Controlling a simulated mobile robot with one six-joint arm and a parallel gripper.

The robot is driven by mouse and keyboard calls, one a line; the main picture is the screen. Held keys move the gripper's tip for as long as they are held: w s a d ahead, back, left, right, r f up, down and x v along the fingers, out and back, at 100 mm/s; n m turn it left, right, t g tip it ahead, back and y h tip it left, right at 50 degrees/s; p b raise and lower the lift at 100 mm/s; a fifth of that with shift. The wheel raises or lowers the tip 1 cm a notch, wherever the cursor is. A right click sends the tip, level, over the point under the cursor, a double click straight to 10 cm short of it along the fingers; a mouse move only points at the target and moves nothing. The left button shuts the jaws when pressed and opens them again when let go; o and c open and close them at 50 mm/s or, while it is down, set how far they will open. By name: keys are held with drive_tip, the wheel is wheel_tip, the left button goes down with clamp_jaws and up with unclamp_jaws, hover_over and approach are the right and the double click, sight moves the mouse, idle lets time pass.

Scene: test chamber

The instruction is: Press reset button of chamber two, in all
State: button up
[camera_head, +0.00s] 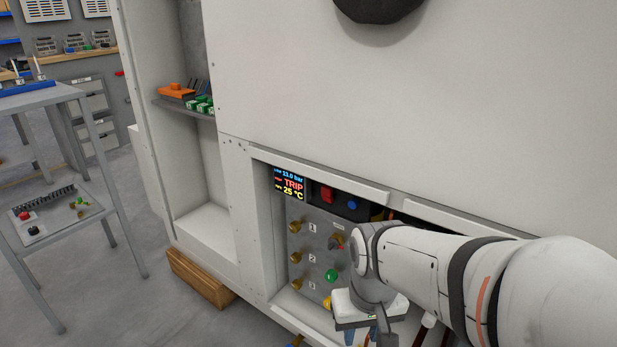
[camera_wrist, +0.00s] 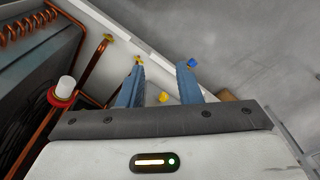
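In the head view a recessed control panel (camera_head: 303,247) has brass fittings beside labels 1, 2 and 3. The label 2 (camera_head: 312,258) is near its middle. A display (camera_head: 290,185) reads 13.0 bar, TRIP, 25 °C. Beside it are a red switch (camera_head: 327,194) and a small blue button (camera_head: 352,204). A green button (camera_head: 331,275) sits lower on the panel. I cannot tell which control is the chamber two reset. My gripper (camera_head: 361,337) is low in front of the panel, its tips partly cut off. In the wrist view its two blue fingers (camera_wrist: 162,63) are apart and empty.
My arm hides the panel's right side. In the wrist view, copper pipes (camera_wrist: 92,70) and a red-and-white fitting (camera_wrist: 64,91) lie left of the fingers. A wooden block (camera_head: 200,278) lies on the floor. A grey table (camera_head: 45,97) stands left, with free floor between.

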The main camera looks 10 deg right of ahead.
clamp_jaws()
idle(1.3)
